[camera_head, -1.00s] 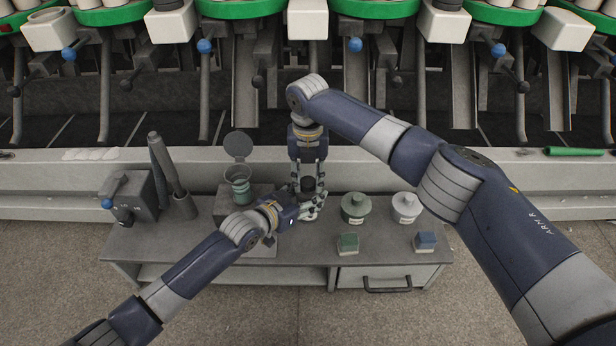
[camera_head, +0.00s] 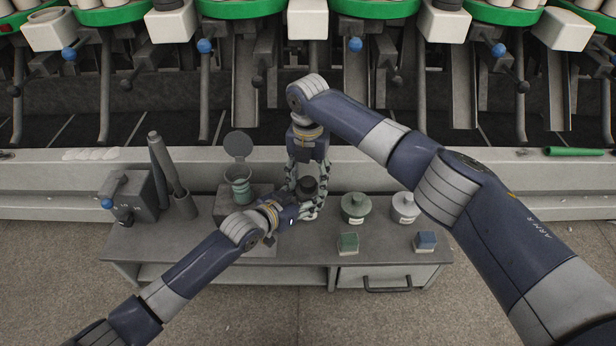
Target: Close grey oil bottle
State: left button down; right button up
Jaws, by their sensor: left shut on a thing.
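The oil bottle is mostly hidden between my two grippers. Its dark cap (camera_head: 308,186) shows at the top, and a pale grey part (camera_head: 308,214) shows low down beside the fingers. My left gripper (camera_head: 302,211) is shut around the bottle's lower part, just above the bench. My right gripper (camera_head: 303,188) points down from above, with its fingers close beside the cap. I cannot tell whether these fingers touch the cap or how far apart they are.
A green lidded pot (camera_head: 355,208) and a pale grey one (camera_head: 404,208) stand right on the bench (camera_head: 300,273). Green (camera_head: 348,243) and blue (camera_head: 425,241) blocks lie in front.

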jog(key=shift+r, duration=0.1)
jog(key=shift+r, duration=2.2)
jog(key=r+m, duration=0.2)
jog(key=shift+a+m, duration=0.25)
jog(key=shift+m, duration=0.05)
jog(key=m, duration=0.1)
jog(key=r+m, duration=0.1)
jog(key=m, duration=0.1)
jog(key=shift+d+r, duration=0.25)
jog(key=shift+r, duration=0.05)
jog(key=shift+f, duration=4)
